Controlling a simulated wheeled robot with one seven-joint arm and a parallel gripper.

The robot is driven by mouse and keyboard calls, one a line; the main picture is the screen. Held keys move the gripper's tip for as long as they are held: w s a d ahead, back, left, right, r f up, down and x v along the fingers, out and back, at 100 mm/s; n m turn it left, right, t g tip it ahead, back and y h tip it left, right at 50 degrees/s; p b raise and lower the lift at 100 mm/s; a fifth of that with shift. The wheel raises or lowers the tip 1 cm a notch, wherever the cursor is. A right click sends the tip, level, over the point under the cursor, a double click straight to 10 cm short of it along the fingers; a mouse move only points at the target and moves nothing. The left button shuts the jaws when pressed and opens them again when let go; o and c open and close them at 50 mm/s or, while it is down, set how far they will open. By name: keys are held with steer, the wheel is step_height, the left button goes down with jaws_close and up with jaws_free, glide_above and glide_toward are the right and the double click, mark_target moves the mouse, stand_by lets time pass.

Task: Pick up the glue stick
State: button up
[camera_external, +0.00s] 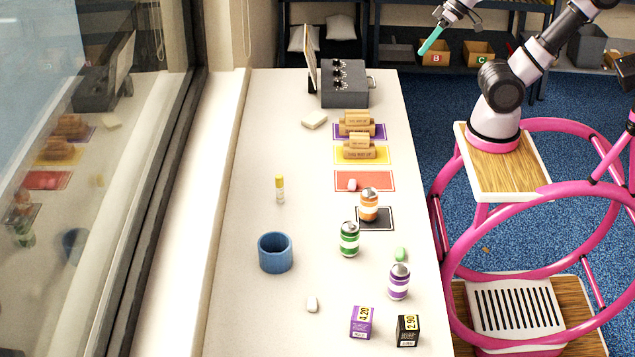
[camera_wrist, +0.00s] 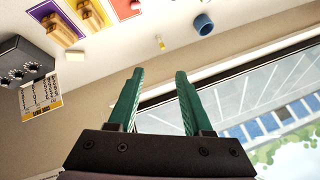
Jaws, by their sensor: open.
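The glue stick (camera_external: 280,190) stands upright on the left part of the white table (camera_external: 245,320). It is a slim white tube with a yellow top. It also shows small and far off in the wrist view (camera_wrist: 161,43), beyond the fingertips. My gripper (camera_external: 437,42) is raised at the back right, past the table's right edge and well away from the glue stick. In the wrist view its two green fingers (camera_wrist: 158,72) are apart with nothing between them.
A blue cup (camera_external: 275,253) is nearest the glue stick. Green (camera_external: 349,240), orange (camera_external: 368,205) and purple (camera_external: 398,282) cans stand to the right. Coloured mats with wooden stamps (camera_external: 358,150) and a grey box (camera_external: 344,90) lie behind. A window (camera_external: 90,180) borders the left.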

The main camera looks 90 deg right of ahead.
stand_by(0.3)
steer(key=shift+o, duration=1.3)
